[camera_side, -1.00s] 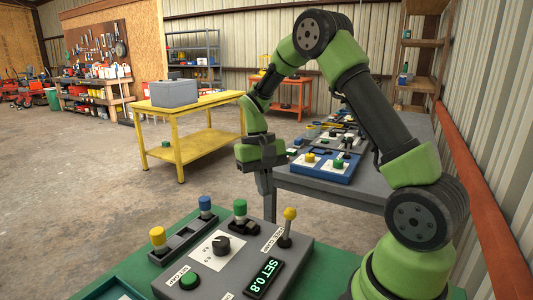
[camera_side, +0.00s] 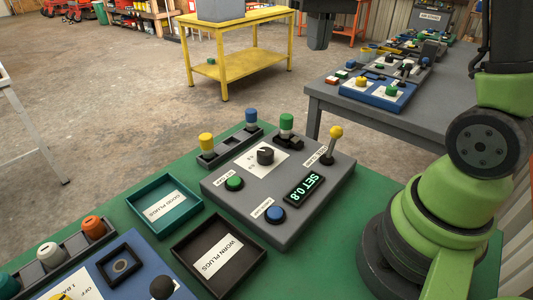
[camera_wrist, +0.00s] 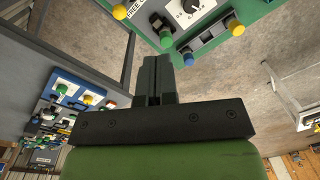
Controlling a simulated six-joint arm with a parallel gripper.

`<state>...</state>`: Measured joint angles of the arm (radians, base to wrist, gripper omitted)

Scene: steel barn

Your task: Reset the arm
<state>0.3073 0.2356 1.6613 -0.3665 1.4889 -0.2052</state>
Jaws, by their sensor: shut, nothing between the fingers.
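My gripper (camera_side: 319,42) hangs from the top edge of the side view, fingers down, beyond the grey control box and left of the grey bench. In the wrist view my gripper (camera_wrist: 156,60) has its two dark fingers together with nothing between them. It is clear of every surface in both views. Most of my arm is out of the side view; its green base stands at the right.
The grey control box (camera_side: 290,224) has a dial, buttons, a "SET 0.8" display and a yellow-knobbed lever (camera_side: 334,138). Teal (camera_side: 135,205) and dark (camera_side: 180,250) trays lie empty beside it. A grey bench (camera_side: 335,95) carries several panels. A yellow table (camera_side: 253,47) stands behind.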

